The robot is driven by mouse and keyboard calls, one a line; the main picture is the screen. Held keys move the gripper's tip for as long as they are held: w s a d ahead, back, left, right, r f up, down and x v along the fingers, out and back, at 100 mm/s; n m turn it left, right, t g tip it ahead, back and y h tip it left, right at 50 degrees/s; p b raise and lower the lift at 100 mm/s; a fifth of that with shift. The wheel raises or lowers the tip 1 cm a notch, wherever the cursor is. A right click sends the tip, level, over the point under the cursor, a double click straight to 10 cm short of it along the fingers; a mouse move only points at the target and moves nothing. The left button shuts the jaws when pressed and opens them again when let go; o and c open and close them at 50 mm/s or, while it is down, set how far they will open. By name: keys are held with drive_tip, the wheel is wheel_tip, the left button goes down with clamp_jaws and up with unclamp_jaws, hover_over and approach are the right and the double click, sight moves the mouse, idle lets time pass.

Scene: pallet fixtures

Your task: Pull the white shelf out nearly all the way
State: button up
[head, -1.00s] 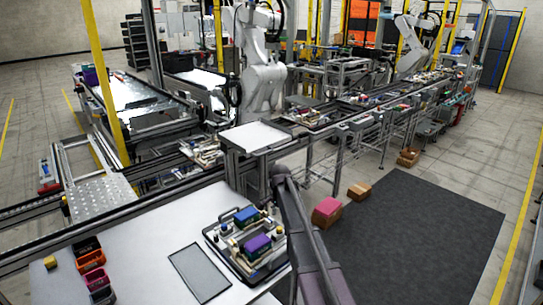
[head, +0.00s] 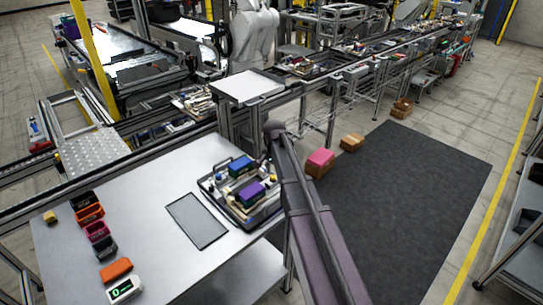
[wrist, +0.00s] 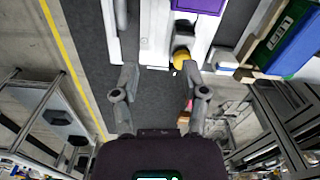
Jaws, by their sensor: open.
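A flat pale shelf (head: 240,275) shows under the worktable at the bottom of the head view, partly hidden by the tabletop. A white flat panel (head: 250,87) sits on a frame behind the table; I cannot tell which of the two is the white shelf. My gripper (wrist: 159,70) is in the wrist view, with its fingers apart and nothing held between them. A white fixture with a purple block (wrist: 198,5) and a yellow knob (wrist: 180,58) shows beyond the fingers. The gripper is out of sight in the head view, where only my arm shows.
The worktable (head: 150,245) holds a pallet with blue and purple blocks (head: 251,192), a dark flat plate (head: 196,220) and a row of small bins (head: 96,230). Boxes (head: 320,160) stand on the floor. A dark mat (head: 410,200) lies clear at the right.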

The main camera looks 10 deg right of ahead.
drive_tip(key=s+a+n, duration=0.2)
drive_tip(key=s+n, duration=0.8)
drive_tip(key=s, duration=1.3)
drive_tip(key=shift+s+a, duration=0.25)
drive_tip(key=shift+s, duration=0.1)
